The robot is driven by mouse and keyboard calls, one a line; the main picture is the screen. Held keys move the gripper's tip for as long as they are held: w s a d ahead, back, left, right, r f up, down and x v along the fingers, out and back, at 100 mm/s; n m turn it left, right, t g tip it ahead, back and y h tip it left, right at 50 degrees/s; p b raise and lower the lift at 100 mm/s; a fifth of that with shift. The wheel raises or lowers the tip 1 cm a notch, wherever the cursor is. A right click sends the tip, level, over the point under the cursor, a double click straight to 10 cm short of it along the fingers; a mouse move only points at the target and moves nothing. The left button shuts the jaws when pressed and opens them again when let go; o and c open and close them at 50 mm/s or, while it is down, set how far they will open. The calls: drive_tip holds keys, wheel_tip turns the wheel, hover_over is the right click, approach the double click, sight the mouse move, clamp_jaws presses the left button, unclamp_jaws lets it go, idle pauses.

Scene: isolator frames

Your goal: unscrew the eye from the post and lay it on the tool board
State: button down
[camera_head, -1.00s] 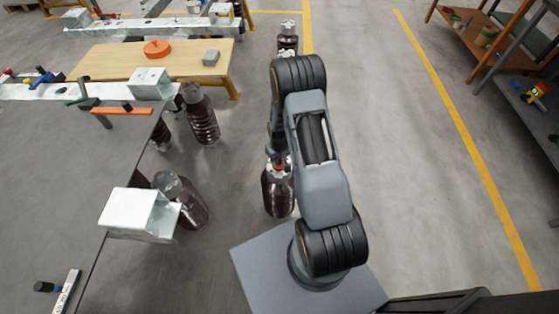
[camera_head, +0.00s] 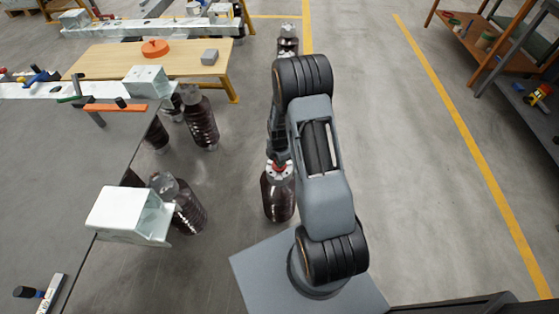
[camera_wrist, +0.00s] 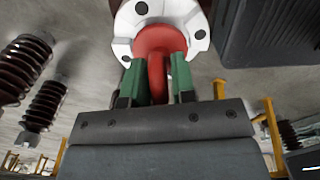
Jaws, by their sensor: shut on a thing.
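The red eye (camera_wrist: 157,75) is between the green-padded fingers of my gripper (camera_wrist: 157,85) in the wrist view, and the gripper is shut on it. Its red base meets a white bolted cap (camera_wrist: 123,22) at the top of that view; I cannot tell whether the thread is still engaged. In the head view the post (camera_head: 278,195) is dark and ribbed and stands upright on the floor, with the red eye (camera_head: 280,167) at its top, partly hidden by my arm. I cannot tell for sure which surface is the tool board.
A wooden-topped table (camera_head: 110,62) at the back left bears an orange disc (camera_head: 155,48) and a grey block (camera_head: 210,57). A grey surface (camera_head: 50,165) with pale beam pieces fills the left. Other ribbed posts (camera_head: 200,122) stand near. Shelves (camera_head: 500,60) are at right; floor between is clear.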

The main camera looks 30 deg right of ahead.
drive_tip(key=shift+s+f, duration=0.1)
drive_tip(key=c, duration=0.9)
unclamp_jaws()
drive_tip(key=shift+o, duration=0.2)
